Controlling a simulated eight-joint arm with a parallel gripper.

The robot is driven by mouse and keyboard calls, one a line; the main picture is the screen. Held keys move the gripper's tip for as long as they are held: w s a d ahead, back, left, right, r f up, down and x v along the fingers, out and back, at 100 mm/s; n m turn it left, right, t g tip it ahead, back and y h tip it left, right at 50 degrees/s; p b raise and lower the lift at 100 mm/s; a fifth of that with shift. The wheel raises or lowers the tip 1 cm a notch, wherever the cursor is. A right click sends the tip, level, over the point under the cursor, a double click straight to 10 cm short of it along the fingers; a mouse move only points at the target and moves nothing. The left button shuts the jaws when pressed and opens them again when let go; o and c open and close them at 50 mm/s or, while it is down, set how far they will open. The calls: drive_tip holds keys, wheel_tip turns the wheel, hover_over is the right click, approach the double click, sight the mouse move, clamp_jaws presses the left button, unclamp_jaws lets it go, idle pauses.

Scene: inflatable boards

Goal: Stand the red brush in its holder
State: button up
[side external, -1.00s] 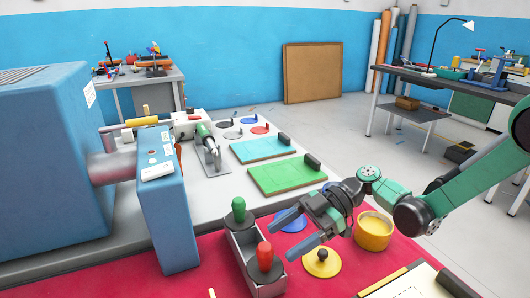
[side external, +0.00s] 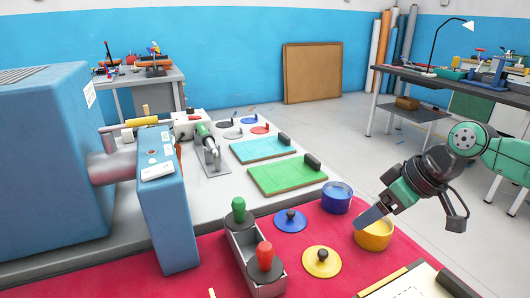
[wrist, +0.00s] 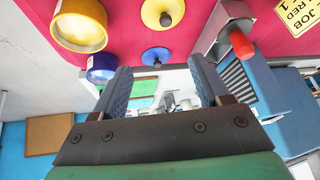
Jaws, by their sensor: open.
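The red brush (side external: 265,256) stands upright in the near end of the grey holder (side external: 240,251), its red handle pointing up. The green brush (side external: 238,211) stands at the holder's far end. The red brush also shows in the wrist view (wrist: 241,44), beside part of the holder (wrist: 209,38). My gripper (side external: 368,219) is to the right of the holder, well apart from it, in front of the yellow pot in the side view. In the wrist view my gripper (wrist: 162,80) has its two fingers wide apart with nothing between them.
A yellow pot (side external: 374,238) and a blue pot (side external: 337,203) stand on the red mat (side external: 210,275). Blue (side external: 288,225) and yellow (side external: 318,268) knobbed lids lie between pots and holder. A blue machine (side external: 165,215) rises left of the holder. A job card (wrist: 300,12) reads "JOB RED 1".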

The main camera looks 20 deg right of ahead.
drive_tip(key=d+m+h, duration=0.1)
drive_tip(key=s+d+m+t, duration=0.1)
drive_tip(key=m+h, duration=0.1)
drive_tip(key=shift+s+d+r+t+h, duration=0.3)
drive_tip(key=shift+s+d+t, duration=0.1)
